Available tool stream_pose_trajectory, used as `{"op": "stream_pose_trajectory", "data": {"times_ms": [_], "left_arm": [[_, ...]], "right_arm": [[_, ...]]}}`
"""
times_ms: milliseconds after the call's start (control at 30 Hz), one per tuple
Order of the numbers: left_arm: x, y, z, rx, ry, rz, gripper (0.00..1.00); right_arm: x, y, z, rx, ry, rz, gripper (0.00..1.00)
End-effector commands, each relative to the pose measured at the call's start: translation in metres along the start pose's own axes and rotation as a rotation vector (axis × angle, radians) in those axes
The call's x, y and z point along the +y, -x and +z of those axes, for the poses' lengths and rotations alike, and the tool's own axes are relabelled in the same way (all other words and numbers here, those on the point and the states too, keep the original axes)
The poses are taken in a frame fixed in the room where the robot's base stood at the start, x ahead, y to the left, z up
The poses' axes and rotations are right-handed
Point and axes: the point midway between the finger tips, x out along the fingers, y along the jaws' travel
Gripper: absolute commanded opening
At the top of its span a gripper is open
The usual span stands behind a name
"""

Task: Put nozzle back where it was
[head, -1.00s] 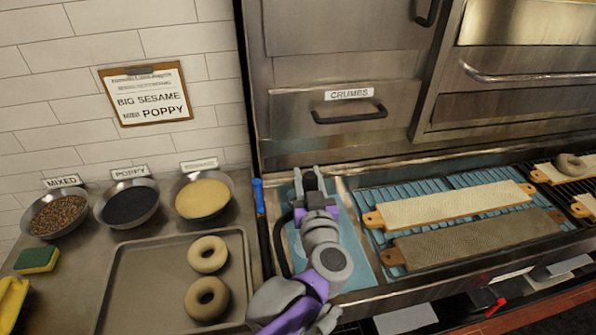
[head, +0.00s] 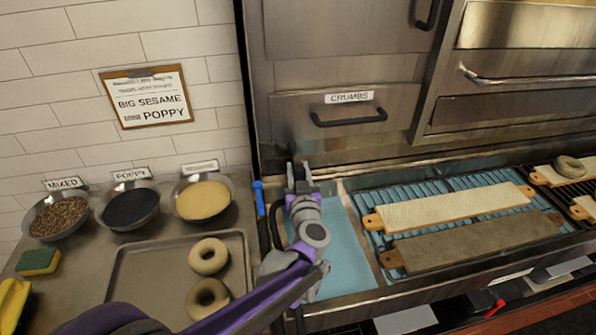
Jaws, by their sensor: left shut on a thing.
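My left gripper (head: 298,178) reaches over the blue-floored basin (head: 345,250), near its back left corner. It is shut on what seems to be the nozzle, which is mostly hidden by the fingers and wrist. A black, curved hose-like line (head: 276,222) runs along the basin's left edge beside the gripper. A slim blue-topped piece (head: 259,197) with a dark lower part stands left of the gripper, apart from it. My right gripper is not in view.
A baking tray (head: 130,262) with two bagels (head: 208,256) lies at left, with topping bowls (head: 131,207) behind. Long boards (head: 455,208) lie on blue racks at right. The steel cabinet with the CRUMBS drawer (head: 346,110) rises close behind the gripper.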

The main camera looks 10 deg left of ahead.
Motion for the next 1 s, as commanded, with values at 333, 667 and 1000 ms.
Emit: {"op": "stream_pose_trajectory", "data": {"times_ms": [333, 667, 1000], "left_arm": [[-0.0002, -0.0003, 0.0041, 0.000, 0.000, 0.000, 0.00], [-0.0001, -0.0003, 0.0065, 0.000, 0.000, 0.000, 0.67], [0.0001, -0.0007, 0.0045, 0.001, 0.000, 0.000, 0.67]], "right_arm": [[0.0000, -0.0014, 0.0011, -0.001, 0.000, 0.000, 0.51], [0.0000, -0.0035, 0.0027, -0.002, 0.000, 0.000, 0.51], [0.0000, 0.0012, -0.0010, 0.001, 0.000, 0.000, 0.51]]}}
